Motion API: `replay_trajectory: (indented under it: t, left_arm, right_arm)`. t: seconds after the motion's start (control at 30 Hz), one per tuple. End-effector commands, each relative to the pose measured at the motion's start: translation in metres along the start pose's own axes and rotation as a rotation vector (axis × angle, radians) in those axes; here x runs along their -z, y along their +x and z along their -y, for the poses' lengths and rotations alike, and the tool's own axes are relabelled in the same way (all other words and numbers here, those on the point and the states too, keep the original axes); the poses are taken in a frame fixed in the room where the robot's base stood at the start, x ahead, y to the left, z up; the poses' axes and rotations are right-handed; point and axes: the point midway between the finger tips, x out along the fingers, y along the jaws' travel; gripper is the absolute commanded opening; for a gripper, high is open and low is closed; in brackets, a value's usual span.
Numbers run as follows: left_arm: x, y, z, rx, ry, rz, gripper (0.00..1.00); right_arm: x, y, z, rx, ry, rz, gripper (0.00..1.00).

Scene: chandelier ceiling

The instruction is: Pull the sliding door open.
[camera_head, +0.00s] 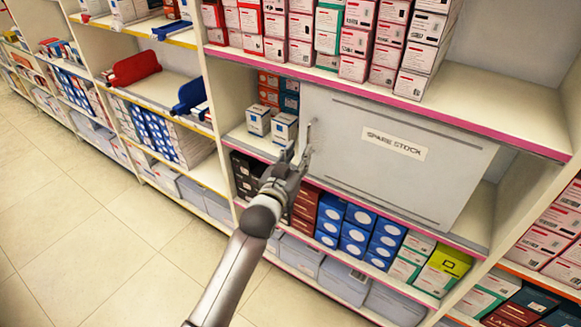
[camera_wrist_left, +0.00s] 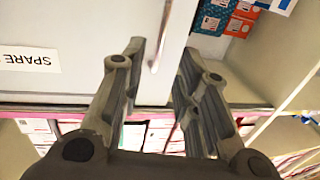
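The sliding door (camera_head: 380,105) is a flat grey panel labelled "SPARE STOCK", in a middle shelf bay. Its left edge stands beside an open gap with small boxes in it. A slim pale handle (camera_head: 309,135) sits near that left edge. In the left wrist view the door (camera_wrist_left: 70,25) fills the left side, its label upside down, and the handle (camera_wrist_left: 160,45) shows between my fingers. My left gripper (camera_head: 296,158) is at the handle, with its fingers (camera_wrist_left: 161,50) apart on either side of it. I cannot tell whether they touch it. My right gripper is out of view.
White and blue boxes (camera_head: 270,121) stand in the gap left of the door. An empty stretch of shelf (camera_head: 477,222) shows right of the door. The tiled floor (camera_head: 90,230) is clear.

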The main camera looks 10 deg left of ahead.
Motion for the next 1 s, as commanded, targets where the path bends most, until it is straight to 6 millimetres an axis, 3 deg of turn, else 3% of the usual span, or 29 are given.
replay_trajectory:
  t: [0.1, 0.33, 0.9, 1.0]
  left_arm:
    - [-0.001, -0.02, 0.0, 0.0, 0.001, 0.001, 0.3]
    - [0.0, -0.043, 0.0, 0.0, 0.001, 0.001, 0.3]
    - [0.0, -0.049, 0.0, 0.0, 0.001, 0.0, 0.3]
    - [-0.009, -0.049, 0.0, -0.001, 0.002, 0.017, 0.3]
  right_arm:
    - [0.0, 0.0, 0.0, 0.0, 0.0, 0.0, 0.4]
    - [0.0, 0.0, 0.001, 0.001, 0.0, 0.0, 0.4]
    - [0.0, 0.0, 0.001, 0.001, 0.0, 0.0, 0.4]
    - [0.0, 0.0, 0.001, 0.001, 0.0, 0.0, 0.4]
